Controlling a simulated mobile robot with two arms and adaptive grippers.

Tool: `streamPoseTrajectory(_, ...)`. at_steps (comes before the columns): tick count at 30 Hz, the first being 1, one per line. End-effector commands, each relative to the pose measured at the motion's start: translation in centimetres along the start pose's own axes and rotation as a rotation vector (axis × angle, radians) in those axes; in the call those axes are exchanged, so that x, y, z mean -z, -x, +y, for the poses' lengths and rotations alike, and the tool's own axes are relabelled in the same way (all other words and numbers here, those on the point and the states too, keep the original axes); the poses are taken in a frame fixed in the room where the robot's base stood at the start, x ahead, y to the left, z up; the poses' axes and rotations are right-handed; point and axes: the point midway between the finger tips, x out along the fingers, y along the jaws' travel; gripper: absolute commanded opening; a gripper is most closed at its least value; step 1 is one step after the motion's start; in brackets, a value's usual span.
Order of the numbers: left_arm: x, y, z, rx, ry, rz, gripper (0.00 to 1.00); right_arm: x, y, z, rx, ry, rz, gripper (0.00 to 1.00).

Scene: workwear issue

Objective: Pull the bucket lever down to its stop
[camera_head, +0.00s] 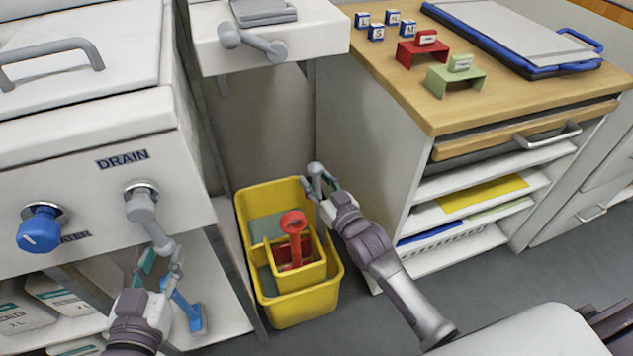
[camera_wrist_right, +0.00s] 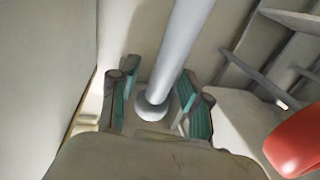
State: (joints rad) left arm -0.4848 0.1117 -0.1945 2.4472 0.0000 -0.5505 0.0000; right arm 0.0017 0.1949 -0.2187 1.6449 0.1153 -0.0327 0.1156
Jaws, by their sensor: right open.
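The yellow bucket (camera_head: 305,305) stands on the floor between the white units. A red upright piece (camera_head: 293,222) rises from its inner basket; a red part (camera_wrist_right: 295,140) also shows at the right of the wrist view. My right gripper (camera_head: 318,186) is open at the bucket's right rim. In the wrist view a grey rod with a rounded end, seemingly the bucket lever (camera_wrist_right: 183,45), passes between its open fingers (camera_wrist_right: 158,108); the fingers stand apart from it.
A white cabinet (camera_head: 370,140) with a wooden top stands close right of the bucket. The sink unit with a blue knob (camera_head: 40,230) is at left. A grey tap (camera_head: 250,42) sits above. A blue tool (camera_head: 187,308) is near my left gripper.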

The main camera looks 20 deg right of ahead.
Motion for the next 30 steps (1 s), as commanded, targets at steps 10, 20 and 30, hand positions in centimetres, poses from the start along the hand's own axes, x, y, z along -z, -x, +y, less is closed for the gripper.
streamPoseTrajectory(10,0.02,0.0,0.0,0.0,0.0,0.0,0.4,0.0,0.01,-0.02,0.0,0.0,0.0,0.24)
streamPoseTrajectory(20,0.02,0.0,-0.01,0.001,0.0,0.0,0.4,0.0,0.03,-0.02,0.0,0.0,0.0,0.0)
streamPoseTrajectory(30,0.91,-0.19,0.21,-0.005,0.001,0.061,0.4,-0.12,-0.25,0.06,0.001,0.002,0.011,0.0)
